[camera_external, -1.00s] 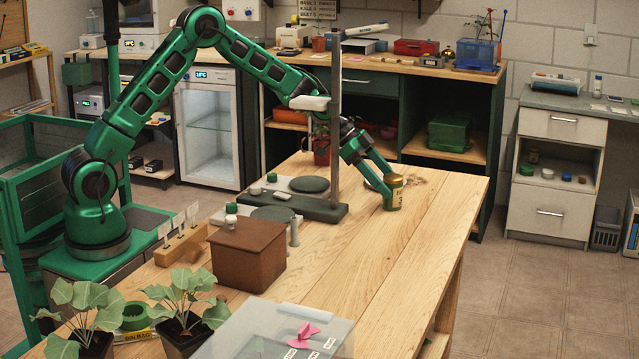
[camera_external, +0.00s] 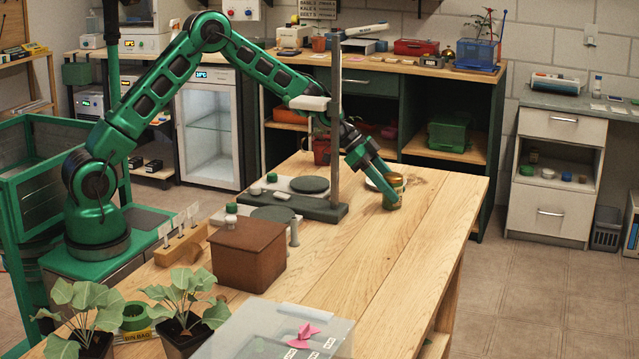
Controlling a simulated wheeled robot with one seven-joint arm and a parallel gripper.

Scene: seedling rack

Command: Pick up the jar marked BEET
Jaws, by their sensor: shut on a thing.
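A small jar (camera_external: 394,198) with a gold-green body and a tan lid stands upright at the far part of the wooden table. Its label is too small to read from here. My gripper (camera_external: 391,190) reaches down to it from the upper left, with its fingers shut on the jar. The fingers cover part of the jar's left and upper side. I cannot tell whether the jar's bottom is touching the table.
A stand with a tall grey post (camera_external: 335,130) rises just left of my gripper. A brown box (camera_external: 248,253), potted seedlings (camera_external: 180,330) and a clear bin (camera_external: 275,335) are nearer. The table's right side is clear.

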